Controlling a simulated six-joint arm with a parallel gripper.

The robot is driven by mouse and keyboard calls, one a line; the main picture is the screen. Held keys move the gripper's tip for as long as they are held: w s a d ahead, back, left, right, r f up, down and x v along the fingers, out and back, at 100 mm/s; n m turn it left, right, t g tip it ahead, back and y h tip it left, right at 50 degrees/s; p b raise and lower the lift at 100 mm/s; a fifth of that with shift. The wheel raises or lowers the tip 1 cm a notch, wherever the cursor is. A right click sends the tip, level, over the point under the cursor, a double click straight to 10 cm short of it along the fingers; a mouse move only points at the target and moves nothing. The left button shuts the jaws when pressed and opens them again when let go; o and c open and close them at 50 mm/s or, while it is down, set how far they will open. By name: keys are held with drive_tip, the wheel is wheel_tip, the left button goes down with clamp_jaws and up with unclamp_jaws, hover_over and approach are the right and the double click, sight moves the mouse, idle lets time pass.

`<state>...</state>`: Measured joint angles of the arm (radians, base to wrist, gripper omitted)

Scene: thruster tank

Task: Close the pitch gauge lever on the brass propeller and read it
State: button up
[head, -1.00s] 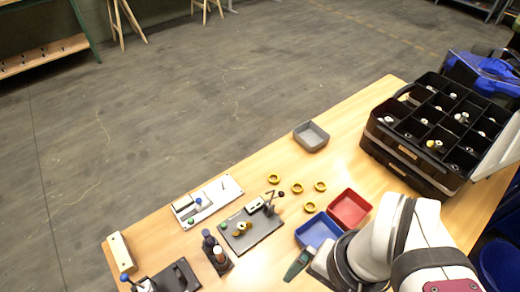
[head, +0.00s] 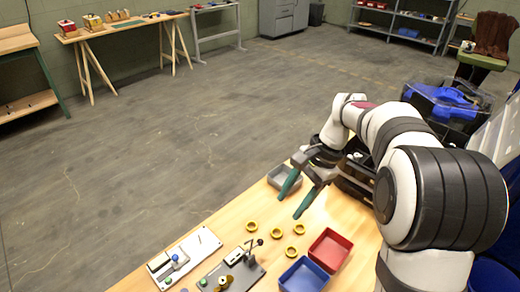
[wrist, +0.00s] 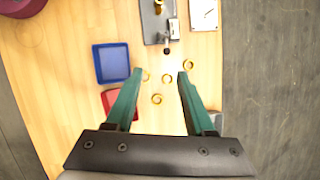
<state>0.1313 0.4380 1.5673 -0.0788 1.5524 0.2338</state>
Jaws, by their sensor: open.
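The dark gauge plate (head: 248,277) lies at the lower edge of the head view, partly cut off. A brass part, apparently the propeller (head: 224,282), sits on it beside a green knob. A lever with a black knob (head: 260,242) stands up at the plate's far end, next to a pale block (head: 235,256). In the wrist view the plate (wrist: 153,28) and black knob (wrist: 166,50) show at the top. My gripper (head: 288,207) has green fingers, open and empty, above the table near the grey tray, apart from the gauge. No gauge reading is legible.
Several brass rings (head: 299,229) lie between my gripper and the gauge. A red tray (head: 329,249), a blue tray (head: 304,276) and a grey tray (head: 284,178) stand nearby. A white plate with a blue knob (head: 185,258) lies left of the gauge. A black case stands behind my arm.

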sight(262, 241)
drive_tip(key=x, duration=0.5)
drive_tip(key=w+x, duration=0.1)
drive_tip(key=x, duration=0.5)
drive_tip(key=w+x, duration=0.1)
drive_tip(key=x, duration=0.5)
drive_tip(key=shift+w+d+f, duration=0.1)
drive_tip(key=shift+w+d, duration=0.05)
drive_tip(key=shift+w, duration=0.05)
drive_tip(key=shift+c, duration=0.3)
clamp_jaws()
